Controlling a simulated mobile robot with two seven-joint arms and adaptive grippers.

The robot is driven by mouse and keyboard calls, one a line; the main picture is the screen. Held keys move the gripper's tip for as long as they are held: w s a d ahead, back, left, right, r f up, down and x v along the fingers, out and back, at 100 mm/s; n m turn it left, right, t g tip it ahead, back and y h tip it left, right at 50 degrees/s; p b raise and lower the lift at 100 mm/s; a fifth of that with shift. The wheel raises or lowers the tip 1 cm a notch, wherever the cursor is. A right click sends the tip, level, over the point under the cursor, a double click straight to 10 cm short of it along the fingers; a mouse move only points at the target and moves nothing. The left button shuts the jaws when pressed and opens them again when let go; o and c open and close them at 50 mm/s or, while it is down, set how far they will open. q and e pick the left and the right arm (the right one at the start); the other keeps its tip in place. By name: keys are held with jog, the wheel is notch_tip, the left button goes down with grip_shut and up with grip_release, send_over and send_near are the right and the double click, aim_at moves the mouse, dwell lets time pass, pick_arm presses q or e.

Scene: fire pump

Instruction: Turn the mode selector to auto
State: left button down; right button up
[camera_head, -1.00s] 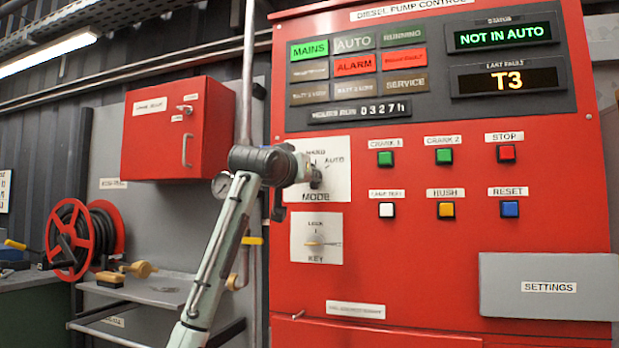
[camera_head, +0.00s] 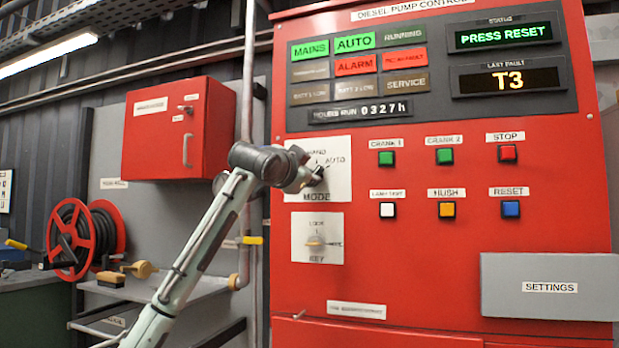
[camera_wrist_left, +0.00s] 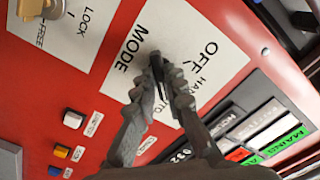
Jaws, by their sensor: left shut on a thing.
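The mode selector is a dark knob (camera_wrist_left: 157,66) on a white plate marked MODE (camera_head: 340,182), on the red pump control panel (camera_head: 420,270). My left gripper (camera_head: 314,177) is at the knob, and its fingers (camera_wrist_left: 162,92) are shut on it in the left wrist view. In the head view the gripper and knob tilt up to the right, towards the AUTO mark. The fingers hide much of the knob. The AUTO lamp (camera_head: 355,42) is lit green, and the status display (camera_head: 504,34) reads PRESS RESET. My right gripper is not in view.
Below the selector is a key switch (camera_head: 315,243) on its own plate. Several push buttons, including blue RESET (camera_head: 510,209), are to the right. A grey SETTINGS box (camera_head: 549,287) sticks out at lower right. A red cabinet (camera_head: 178,130) and hose reel (camera_head: 75,238) are at left.

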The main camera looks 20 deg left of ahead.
pick_arm(q)
jog(key=shift+m, duration=0.6)
jog(key=c, duration=1.6)
grip_release()
jog(key=s, duration=1.2)
jog(key=shift+a, duration=0.2)
